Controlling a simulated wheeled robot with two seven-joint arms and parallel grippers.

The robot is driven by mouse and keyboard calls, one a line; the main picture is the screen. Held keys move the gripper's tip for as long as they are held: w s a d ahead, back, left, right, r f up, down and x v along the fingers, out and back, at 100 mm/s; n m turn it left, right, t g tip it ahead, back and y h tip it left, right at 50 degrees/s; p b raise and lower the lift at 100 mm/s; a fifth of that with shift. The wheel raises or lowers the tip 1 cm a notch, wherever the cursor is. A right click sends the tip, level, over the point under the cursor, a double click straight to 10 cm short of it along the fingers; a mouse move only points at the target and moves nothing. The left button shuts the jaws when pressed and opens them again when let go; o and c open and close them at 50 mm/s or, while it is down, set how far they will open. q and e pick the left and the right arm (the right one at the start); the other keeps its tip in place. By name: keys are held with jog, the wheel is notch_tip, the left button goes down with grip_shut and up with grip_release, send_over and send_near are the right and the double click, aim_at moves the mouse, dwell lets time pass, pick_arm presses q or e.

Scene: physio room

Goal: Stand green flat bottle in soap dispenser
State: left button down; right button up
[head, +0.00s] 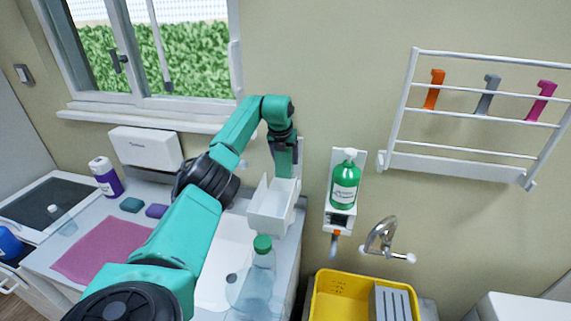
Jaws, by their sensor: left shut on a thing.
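My left gripper (285,172) points down at the white open-topped holder (271,208), left of the dispenser and apart from the green bottle. It is shut, apparently on the holder's upper part; its fingertips are partly hidden, so the exact contact is unclear. My right gripper is out of view.
A clear bottle with a green cap (262,262) stands on the counter below the holder. A tap (382,235), yellow basin (335,289) and wall rack (464,168) are to the right.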

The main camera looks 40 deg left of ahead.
aim_at(286, 166)
pick_arm(q)
jog(key=f+p, duration=0.2)
jog(key=shift+d+f, duration=0.2)
jog(key=shift+f, duration=0.2)
jog(key=shift+w+a+f, duration=0.15)
jog(key=shift+f, duration=0.45)
grip_release()
jog(key=shift+r, duration=0.1)
jog(key=shift+r, duration=0.15)
jog(key=shift+s+r, duration=0.2)
jog(key=shift+r, duration=0.25)
jog(key=b+v, duration=0.4)
jog(key=v, duration=0.7)
